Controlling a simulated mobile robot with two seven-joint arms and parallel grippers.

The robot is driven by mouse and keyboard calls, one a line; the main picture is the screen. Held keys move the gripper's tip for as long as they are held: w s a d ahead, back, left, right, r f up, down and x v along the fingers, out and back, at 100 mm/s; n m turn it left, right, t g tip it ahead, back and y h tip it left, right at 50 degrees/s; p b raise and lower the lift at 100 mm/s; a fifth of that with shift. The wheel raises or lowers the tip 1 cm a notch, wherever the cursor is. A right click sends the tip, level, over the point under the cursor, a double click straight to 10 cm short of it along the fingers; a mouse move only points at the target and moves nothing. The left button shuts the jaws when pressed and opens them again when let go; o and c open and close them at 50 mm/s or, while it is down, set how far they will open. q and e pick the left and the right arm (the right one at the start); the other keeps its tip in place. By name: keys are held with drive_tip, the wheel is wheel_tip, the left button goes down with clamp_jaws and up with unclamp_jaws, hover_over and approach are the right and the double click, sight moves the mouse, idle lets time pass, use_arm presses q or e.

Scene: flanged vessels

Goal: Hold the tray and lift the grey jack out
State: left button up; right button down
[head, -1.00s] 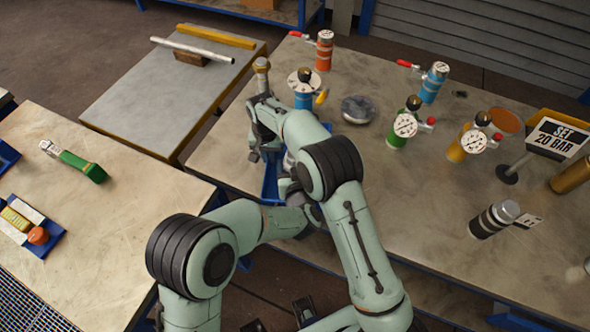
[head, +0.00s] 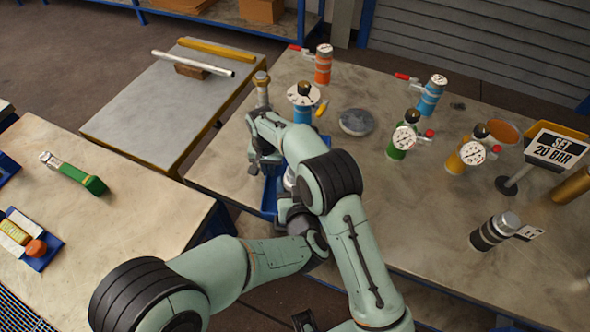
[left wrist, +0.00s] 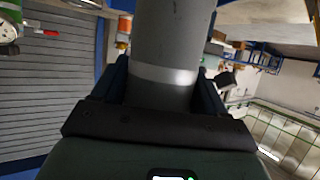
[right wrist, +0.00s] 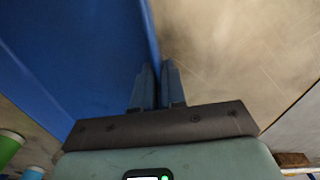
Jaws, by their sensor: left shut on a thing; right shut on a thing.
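The blue tray (head: 269,198) is on the near left edge of the big table in the head view, largely covered by my arms. My right gripper (head: 262,168) is at its far end. In the right wrist view my right gripper (right wrist: 158,88) is shut on the wall of the tray (right wrist: 85,55). In the left wrist view my left gripper (left wrist: 163,95) is shut on the grey jack (left wrist: 170,45), a thick grey cylinder with a pale band. In the head view my left gripper is mostly hidden behind my right forearm. I cannot tell how far the jack is above the tray floor.
Behind the tray stand a blue gauge vessel (head: 303,110) and a grey disc (head: 356,122). Green (head: 402,140) and yellow (head: 465,155) gauge vessels and a dark banded cylinder (head: 494,231) are to the right. A lower grey table (head: 160,105) is at the left.

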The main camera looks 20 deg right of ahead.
use_arm(q)
drive_tip(key=s+a, duration=0.4)
drive_tip(key=s, duration=0.7)
drive_tip(key=shift+s, duration=0.25)
drive_tip(key=shift+a+r, duration=0.1)
use_arm(e)
drive_tip(key=c, duration=1.1)
unclamp_jaws()
drive_tip(key=shift+r, duration=0.15)
wheel_tip(320, 180, up, 12)
